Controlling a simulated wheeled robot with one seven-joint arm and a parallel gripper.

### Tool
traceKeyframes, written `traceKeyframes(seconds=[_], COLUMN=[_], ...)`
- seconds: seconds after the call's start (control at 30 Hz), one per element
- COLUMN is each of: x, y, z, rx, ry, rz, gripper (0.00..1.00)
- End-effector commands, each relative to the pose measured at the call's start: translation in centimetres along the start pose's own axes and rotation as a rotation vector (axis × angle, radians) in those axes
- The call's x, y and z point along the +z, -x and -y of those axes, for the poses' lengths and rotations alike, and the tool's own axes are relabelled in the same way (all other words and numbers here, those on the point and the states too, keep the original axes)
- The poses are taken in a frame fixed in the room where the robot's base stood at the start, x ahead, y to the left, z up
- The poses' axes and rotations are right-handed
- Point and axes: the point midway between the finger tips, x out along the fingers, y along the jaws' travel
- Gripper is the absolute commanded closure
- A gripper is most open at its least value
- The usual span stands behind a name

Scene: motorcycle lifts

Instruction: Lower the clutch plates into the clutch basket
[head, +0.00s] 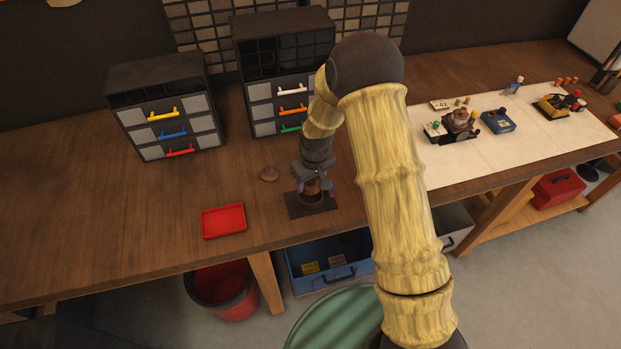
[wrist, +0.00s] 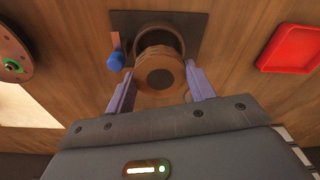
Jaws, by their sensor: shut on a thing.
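The clutch plates (wrist: 160,75) are a brown, round, notched stack held between the two purple-grey fingers of my gripper (wrist: 160,90). In the head view my gripper (head: 313,187) points down over the workbench, with the stack small and partly covered between its fingers. The clutch basket (wrist: 150,32) is a dark round cup on a dark square plate (wrist: 193,22). The stack covers much of its opening in the wrist view, and a dark crescent shows beyond the stack. The basket also shows below my gripper in the head view (head: 312,200). I cannot tell whether the stack's lower edge is inside the rim.
A blue knob (wrist: 115,62) stands beside the basket. A red tray (head: 223,220) and a small brown disc (head: 269,174) lie on the workbench (head: 90,235). Drawer cabinets (head: 165,115) stand behind. A pale mat (head: 480,165) with parts lies to the right. Bare wood lies left.

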Motion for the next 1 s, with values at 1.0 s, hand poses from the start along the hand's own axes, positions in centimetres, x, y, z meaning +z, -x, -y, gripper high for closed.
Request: traceKeyframes(seconds=[1.0], x=[0.3], y=[-3.3], z=[0.3], rx=[-0.001], ry=[0.006], rz=[-0.001], gripper=[0.78])
